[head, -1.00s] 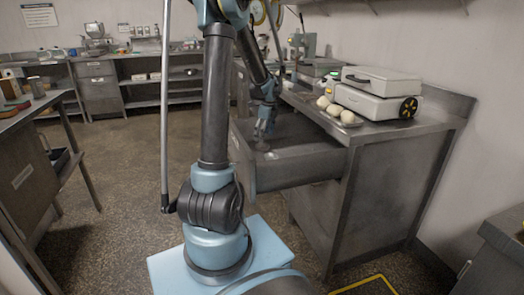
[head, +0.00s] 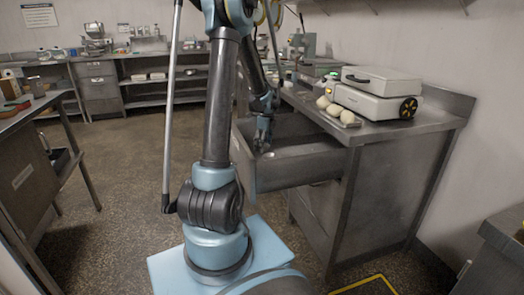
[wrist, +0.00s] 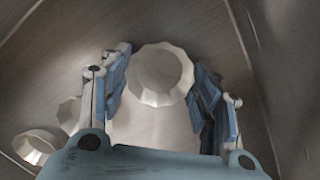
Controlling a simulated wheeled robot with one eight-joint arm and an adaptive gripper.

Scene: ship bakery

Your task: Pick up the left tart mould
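A pale fluted tart mould (wrist: 160,75) lies in an open metal drawer (head: 300,172). In the wrist view it sits between the two fingertips of my gripper (wrist: 161,72), with small gaps showing at both sides. My gripper is open. Two more pale moulds lie to the left: one (wrist: 36,147) near the lower left, the other (wrist: 69,112) partly hidden behind the left finger. In the head view my gripper (head: 262,143) reaches down into the drawer, and the moulds there are small and mostly hidden. I cannot tell which one the task calls left.
The drawer's walls stand close around my gripper. On the counter (head: 425,122) above are a white case-like machine (head: 375,98) and several pale dough balls on a tray (head: 347,123). Another table (head: 20,118) stands at the left. The floor between is clear.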

